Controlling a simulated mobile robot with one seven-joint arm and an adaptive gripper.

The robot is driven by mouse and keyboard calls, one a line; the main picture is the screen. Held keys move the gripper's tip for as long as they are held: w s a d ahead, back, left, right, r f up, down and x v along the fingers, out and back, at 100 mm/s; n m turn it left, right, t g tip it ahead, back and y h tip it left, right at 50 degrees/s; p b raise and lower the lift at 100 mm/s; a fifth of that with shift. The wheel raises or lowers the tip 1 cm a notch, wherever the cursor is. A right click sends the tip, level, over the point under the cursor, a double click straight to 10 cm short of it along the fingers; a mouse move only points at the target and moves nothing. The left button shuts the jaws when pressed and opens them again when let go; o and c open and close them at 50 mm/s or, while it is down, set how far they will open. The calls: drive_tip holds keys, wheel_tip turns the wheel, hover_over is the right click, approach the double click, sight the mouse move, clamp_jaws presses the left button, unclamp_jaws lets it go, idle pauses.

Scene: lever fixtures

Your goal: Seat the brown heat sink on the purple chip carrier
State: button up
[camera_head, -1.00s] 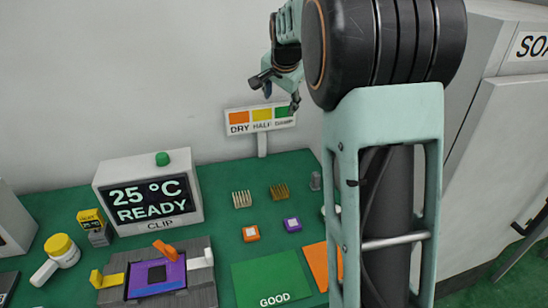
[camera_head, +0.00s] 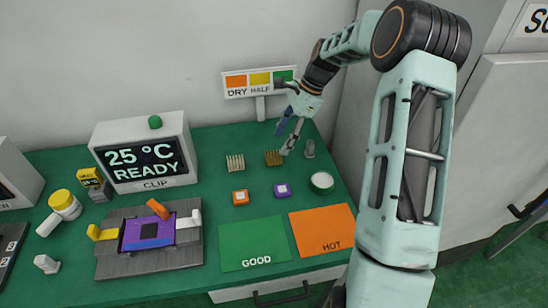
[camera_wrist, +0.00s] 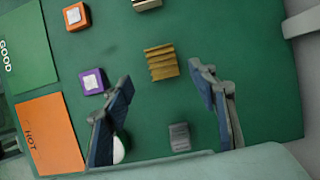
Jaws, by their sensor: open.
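The brown heat sink (camera_head: 273,158) is a small finned block standing on the green table. It also shows in the wrist view (camera_wrist: 161,62), ahead of my fingers and apart from them. The purple chip carrier (camera_head: 282,190) is a small square with a pale centre on the table, just in front of the heat sink. It shows at the left in the wrist view (camera_wrist: 92,82). My gripper (camera_head: 288,140) is open and empty, above the table close to the right of the heat sink; its spread fingers show in the wrist view (camera_wrist: 163,108).
A pale heat sink (camera_head: 235,162) and an orange carrier (camera_head: 240,197) stand to the left. A grey block (camera_head: 309,149) and a round white-topped dish (camera_head: 321,182) are to the right. A sign (camera_head: 259,84) rises behind. GOOD (camera_head: 252,240) and HOT (camera_head: 322,228) mats lie in front.

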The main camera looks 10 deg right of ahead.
sight(274, 155)
drive_tip(key=x, duration=0.6)
drive_tip(key=shift+w+a+f, duration=0.1)
drive_tip(key=shift+w+f, duration=0.05)
drive_tip(key=shift+f, duration=0.1)
drive_tip(key=c, duration=1.2)
drive_tip(key=shift+c, duration=0.2)
drive_tip(key=shift+r, duration=0.1)
